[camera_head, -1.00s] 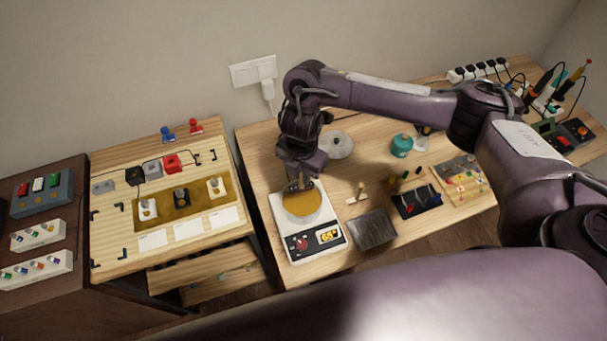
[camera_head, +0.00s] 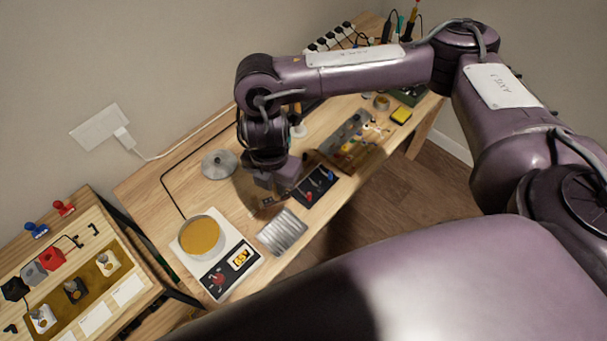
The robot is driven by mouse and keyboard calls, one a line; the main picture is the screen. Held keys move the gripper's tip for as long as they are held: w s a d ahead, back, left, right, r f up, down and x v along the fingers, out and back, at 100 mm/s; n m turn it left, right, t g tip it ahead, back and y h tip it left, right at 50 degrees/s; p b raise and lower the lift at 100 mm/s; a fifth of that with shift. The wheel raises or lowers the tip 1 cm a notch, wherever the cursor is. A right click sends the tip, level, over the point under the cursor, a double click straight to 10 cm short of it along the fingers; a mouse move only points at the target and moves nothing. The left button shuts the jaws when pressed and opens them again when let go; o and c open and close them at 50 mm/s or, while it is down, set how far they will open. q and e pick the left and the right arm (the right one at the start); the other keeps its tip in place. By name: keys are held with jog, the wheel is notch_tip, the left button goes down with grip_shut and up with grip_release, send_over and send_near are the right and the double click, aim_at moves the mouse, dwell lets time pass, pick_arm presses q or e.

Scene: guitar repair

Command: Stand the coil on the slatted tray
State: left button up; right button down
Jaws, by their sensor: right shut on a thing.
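My right gripper (camera_head: 272,190) is low over the middle of the wooden bench, left of the black tool mat. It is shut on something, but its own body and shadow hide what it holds. I cannot make out the coil as a separate thing; it may be what is between the fingers. A grey ribbed tray (camera_head: 283,232), which looks like the slatted tray, lies flat below the gripper in the picture, and its top looks empty. My left gripper is not in view.
A white scale (camera_head: 231,270) with a round tan pan (camera_head: 199,236) stands left of the ribbed tray. A grey metal disc (camera_head: 219,164) lies behind. The black mat (camera_head: 315,187) with red and blue tools is close on the right. A second table (camera_head: 120,318) is at lower left.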

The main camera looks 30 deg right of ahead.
aim_at(275, 200)
jog(key=f, duration=0.2)
jog(key=f+b, duration=0.1)
jog(key=f, duration=0.4)
jog(key=shift+s+a+f+b, duration=0.25)
jog(key=shift+a+b, duration=0.05)
jog(key=shift+a, duration=0.1)
notch_tip(275, 200, down, 12)
jog(key=b, duration=0.5)
jog(key=shift+w+d+r, duration=0.1)
jog(key=shift+r, duration=0.15)
jog(key=shift+f+b, duration=0.35)
jog(key=shift+b, duration=0.05)
jog(key=shift+w, duration=0.1)
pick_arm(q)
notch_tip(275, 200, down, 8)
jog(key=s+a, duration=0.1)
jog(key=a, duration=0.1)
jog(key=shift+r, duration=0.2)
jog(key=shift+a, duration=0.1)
